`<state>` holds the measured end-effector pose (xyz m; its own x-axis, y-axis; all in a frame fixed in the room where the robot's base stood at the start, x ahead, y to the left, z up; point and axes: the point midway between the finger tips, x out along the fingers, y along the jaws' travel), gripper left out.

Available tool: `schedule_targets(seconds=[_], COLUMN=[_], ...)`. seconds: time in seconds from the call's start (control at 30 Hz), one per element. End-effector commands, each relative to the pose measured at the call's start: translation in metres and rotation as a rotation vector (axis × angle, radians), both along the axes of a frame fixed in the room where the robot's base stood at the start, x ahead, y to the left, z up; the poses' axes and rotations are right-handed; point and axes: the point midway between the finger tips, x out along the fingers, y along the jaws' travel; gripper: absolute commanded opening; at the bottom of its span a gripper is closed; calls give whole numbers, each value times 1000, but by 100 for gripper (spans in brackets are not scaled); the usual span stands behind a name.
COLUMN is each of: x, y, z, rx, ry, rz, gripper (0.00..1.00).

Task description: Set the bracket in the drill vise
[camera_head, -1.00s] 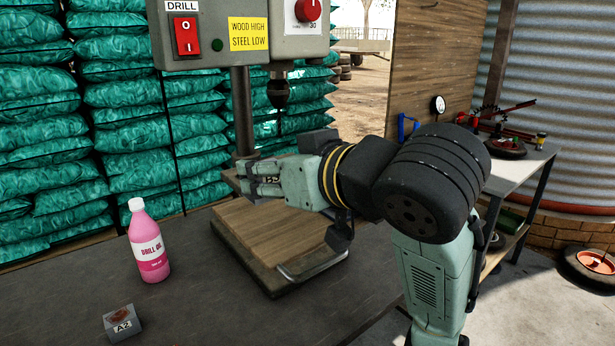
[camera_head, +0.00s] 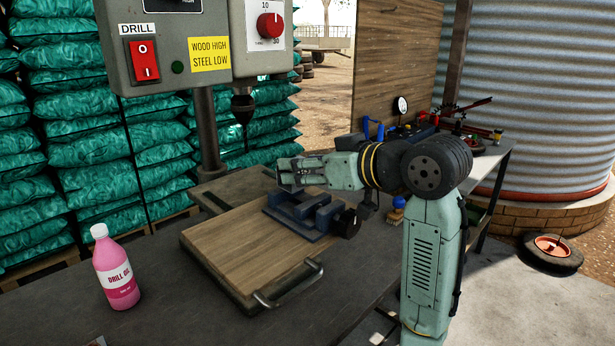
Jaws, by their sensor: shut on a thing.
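The blue drill vise (camera_head: 314,224) sits on the right part of the wooden board, its dark knob (camera_head: 348,223) toward the right. Its jaws face up, and its far left part lies close below my gripper in the picture. My gripper (camera_head: 284,175) reaches in from the right and points left, over the vise's far side. Its fingers are shut on a small grey piece, seemingly the bracket (camera_head: 290,183), mostly hidden between them. I cannot tell how high it is above the vise.
The wooden board (camera_head: 215,245) has a metal handle (camera_head: 290,290) at its front. The drill press (camera_head: 180,50) stands behind, its chuck (camera_head: 242,105) hanging left of my gripper. A pink drill oil bottle (camera_head: 116,275) stands on the bench (camera_head: 170,315) at left. The front bench is clear.

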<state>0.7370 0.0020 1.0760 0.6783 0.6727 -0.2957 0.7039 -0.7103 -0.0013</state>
Motion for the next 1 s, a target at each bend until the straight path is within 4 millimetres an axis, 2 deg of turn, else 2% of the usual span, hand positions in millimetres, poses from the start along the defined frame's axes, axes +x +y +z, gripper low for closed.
schedule_targets(seconds=[0.1, 0.37, 0.8, 0.83, 1.0], x=[4, 3, 3, 3, 3], y=[-3, -2, -2, -2, -2], z=[-4, -34, -41, -41, -40], rx=[2, 2, 2, 1, 1], ry=[1, 2, 0, 1, 1], rz=[-1, 0, 1, 1, 1], gripper=[19, 19, 19, 50, 61])
